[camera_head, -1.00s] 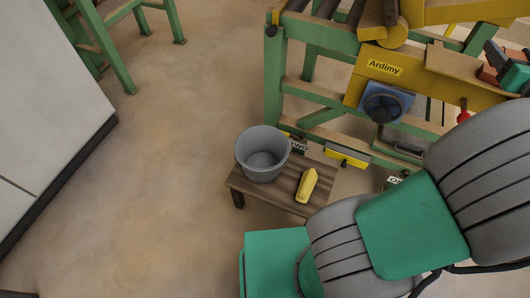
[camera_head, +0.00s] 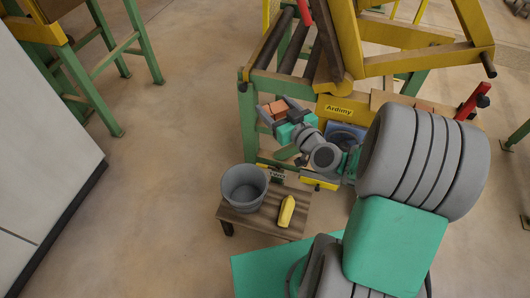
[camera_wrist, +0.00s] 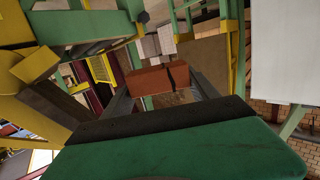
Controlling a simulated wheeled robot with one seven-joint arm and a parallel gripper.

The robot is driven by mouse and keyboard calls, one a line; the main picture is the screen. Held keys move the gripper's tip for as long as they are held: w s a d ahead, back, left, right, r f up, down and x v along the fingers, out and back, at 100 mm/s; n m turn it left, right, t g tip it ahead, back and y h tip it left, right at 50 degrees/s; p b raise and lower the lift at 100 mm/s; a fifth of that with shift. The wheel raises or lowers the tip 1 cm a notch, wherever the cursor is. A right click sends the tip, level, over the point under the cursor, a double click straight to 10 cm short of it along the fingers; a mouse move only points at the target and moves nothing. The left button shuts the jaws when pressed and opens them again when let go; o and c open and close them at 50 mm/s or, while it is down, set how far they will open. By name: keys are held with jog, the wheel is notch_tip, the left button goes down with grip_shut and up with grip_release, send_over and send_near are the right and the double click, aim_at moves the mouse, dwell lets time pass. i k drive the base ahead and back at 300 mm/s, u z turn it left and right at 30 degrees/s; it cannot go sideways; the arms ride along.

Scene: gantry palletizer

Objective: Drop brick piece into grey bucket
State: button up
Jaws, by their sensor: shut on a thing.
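The grey bucket (camera_head: 244,203) stands upright on a small wooden table (camera_head: 262,217) in the head view. Its visible inside looks empty. My gripper (camera_head: 277,107) is shut on an orange-red brick piece (camera_head: 272,108), raised beside the green frame, above and a little right of the bucket in the picture. In the wrist view the brick piece (camera_wrist: 150,80) sits between the dark fingers, with a dark line near its right end. The bucket is not visible in the wrist view.
A yellow object (camera_head: 287,211) lies on the table right of the bucket. The green and yellow machine frame (camera_head: 248,125) stands behind the table. A white cabinet (camera_head: 45,130) is at the left. The floor left of the table is clear.

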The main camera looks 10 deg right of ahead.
aim_at(253, 194)
jog(key=k, duration=0.9)
jog(key=u, duration=1.4)
jog(key=i, duration=3.55)
jog(key=z, duration=3.05)
